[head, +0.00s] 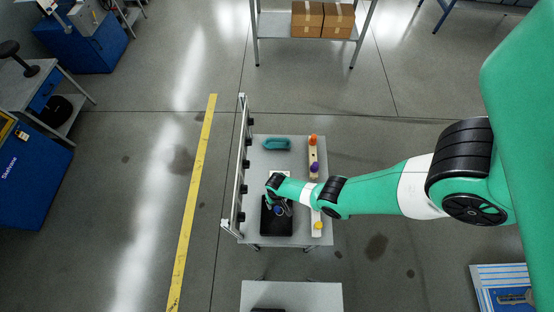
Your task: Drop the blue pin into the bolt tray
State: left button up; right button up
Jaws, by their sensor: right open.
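The teal bolt tray (277,143) sits at the far end of the small grey table. My right gripper (279,211) is open, low over the black pad (268,228) on the near left part of the table. A small blue thing (278,210), which looks like the blue pin, shows at the fingertips; whether the fingers touch it is too small to tell. The bolt tray is well beyond the gripper, apart from it. My left gripper is not in view.
A pale wooden strip (313,168) along the table's right side carries an orange knob (313,140), a purple one (314,167) and a yellow one (318,226). An upright metal frame (240,175) lines the left edge. My right arm covers part of the strip.

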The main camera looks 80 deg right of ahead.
pick_arm(q)
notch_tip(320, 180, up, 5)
jog(key=p, duration=0.3)
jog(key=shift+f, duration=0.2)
pick_arm(e)
notch_tip(320, 180, up, 5)
jog(key=shift+f, duration=0.15)
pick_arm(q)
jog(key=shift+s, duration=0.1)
